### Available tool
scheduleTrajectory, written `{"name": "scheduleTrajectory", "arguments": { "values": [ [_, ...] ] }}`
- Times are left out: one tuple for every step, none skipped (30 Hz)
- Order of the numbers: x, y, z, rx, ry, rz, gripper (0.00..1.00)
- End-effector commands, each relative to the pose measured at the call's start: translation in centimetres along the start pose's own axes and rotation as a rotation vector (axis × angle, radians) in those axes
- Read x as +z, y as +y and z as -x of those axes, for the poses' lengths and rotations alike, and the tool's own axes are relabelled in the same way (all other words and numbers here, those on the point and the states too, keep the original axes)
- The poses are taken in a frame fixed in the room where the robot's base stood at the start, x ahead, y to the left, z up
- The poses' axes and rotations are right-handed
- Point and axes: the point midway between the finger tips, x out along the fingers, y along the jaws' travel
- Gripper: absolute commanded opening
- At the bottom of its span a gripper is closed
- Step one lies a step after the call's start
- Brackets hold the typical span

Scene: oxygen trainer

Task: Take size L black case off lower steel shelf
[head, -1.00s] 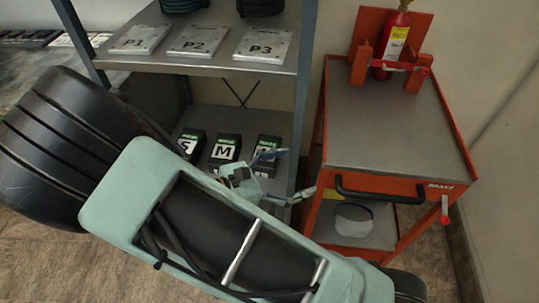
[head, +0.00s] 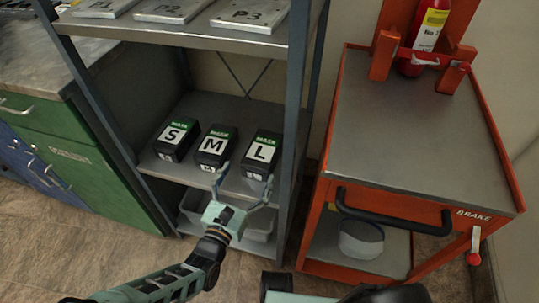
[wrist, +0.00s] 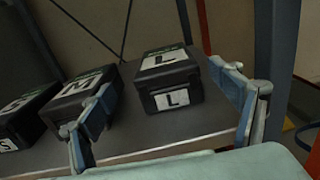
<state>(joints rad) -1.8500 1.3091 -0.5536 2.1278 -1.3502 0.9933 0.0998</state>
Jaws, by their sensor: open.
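The size L black case (head: 262,155) stands on the lower steel shelf (head: 150,168), at the right end of a row of three cases. It has a green and white MASK label with an L. My gripper (head: 244,186) is open and empty, just in front of the shelf edge and facing the L case. In the wrist view the L case (wrist: 168,82) lies ahead, between and beyond the two fingers (wrist: 172,125). The left finger overlaps the M case (wrist: 88,95) in that view. No finger is seen touching the L case.
The S case (head: 176,138) and M case (head: 215,146) stand left of the L case. A shelf post (head: 290,150) rises close on the right. A grey bin (head: 255,222) sits below. An orange cart (head: 335,185) stands right, and plates lie on the upper shelf (head: 190,33).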

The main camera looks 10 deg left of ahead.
Motion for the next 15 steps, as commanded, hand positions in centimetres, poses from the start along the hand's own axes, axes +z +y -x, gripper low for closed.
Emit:
{"name": "scheduleTrajectory", "arguments": {
  "values": [
    [-0.1,-0.1,-0.8,0.000,-0.004,0.001,0.84],
    [-0.2,-0.1,-1.2,-0.001,-0.003,0.002,0.84],
    [-0.1,-0.1,-1.9,-0.001,-0.003,0.003,0.84],
    [-0.1,-0.1,-2.4,-0.002,-0.004,0.003,0.84],
    [-0.1,-0.1,-2.9,-0.002,-0.003,0.002,0.84],
    [-0.1,-0.1,-3.5,-0.002,-0.003,0.001,0.84],
    [-0.1,-0.1,-3.9,-0.002,-0.003,0.001,0.84],
    [-0.1,-0.1,-4.2,-0.001,-0.002,0.001,0.84],
    [-0.1,-0.1,-4.6,-0.001,-0.002,0.002,0.84],
    [-0.1,-0.1,-4.8,-0.001,-0.002,0.002,0.84],
    [0.0,-0.1,-5.0,-0.001,-0.001,0.002,0.84],
    [-0.1,-0.2,-5.2,-0.001,-0.002,0.002,0.84],
    [-0.1,-0.2,-5.4,-0.001,-0.002,0.002,0.84],
    [-0.1,-0.3,-5.7,-0.001,-0.002,0.002,0.84],
    [-0.1,-0.4,-6.2,-0.002,-0.003,0.002,0.84]
  ]
}}
